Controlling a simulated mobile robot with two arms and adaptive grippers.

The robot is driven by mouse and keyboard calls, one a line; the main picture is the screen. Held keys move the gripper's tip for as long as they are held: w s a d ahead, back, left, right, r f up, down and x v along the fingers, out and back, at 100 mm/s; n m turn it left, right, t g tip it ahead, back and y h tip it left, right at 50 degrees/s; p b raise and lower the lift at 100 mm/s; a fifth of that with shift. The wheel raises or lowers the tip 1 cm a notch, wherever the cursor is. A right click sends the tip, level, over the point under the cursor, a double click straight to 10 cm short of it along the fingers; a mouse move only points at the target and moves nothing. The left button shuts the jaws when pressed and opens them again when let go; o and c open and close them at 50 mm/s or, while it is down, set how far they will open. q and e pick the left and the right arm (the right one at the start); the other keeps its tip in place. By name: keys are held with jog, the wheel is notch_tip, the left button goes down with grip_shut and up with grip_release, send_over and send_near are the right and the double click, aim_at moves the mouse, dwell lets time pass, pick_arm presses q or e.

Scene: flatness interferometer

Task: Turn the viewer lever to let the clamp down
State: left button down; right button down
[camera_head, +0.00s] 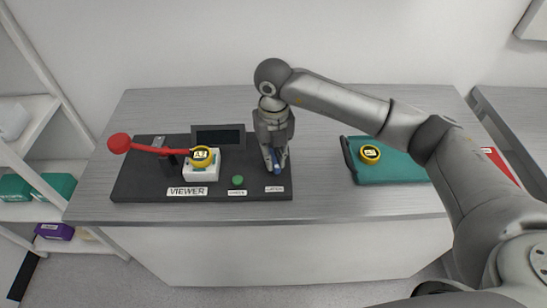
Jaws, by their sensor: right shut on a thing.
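The viewer is a dark base (139,185) on the table, labelled VIEWER. Its red lever (145,149), with a red ball end (119,143), sticks out to the left, about level. The lever meets a dark post (173,164) beside a white block (201,174). A yellow round piece (202,157) with a label sits on that block. I cannot make out the clamp separately. My right gripper (274,166) points down at the base's right end, shut on a blue latch handle (277,170) above the LATCH label. It is well away from the lever. My left gripper is out of view.
A small dark screen (218,137) stands behind the block. A green button (238,180) lies between block and latch. A teal tray (391,173) with another yellow piece (370,154) is at right, partly behind my arm. Bare table (320,170) lies between.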

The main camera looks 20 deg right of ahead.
aim_at(274, 158)
jog(key=shift+r+m+b, duration=0.1)
jog(key=shift+m+b, duration=0.25)
jog(key=shift+m, duration=0.85)
jog(key=c, duration=1.4)
grip_release()
jog(key=shift+c, duration=0.2)
notch_tip(274, 158, up, 12)
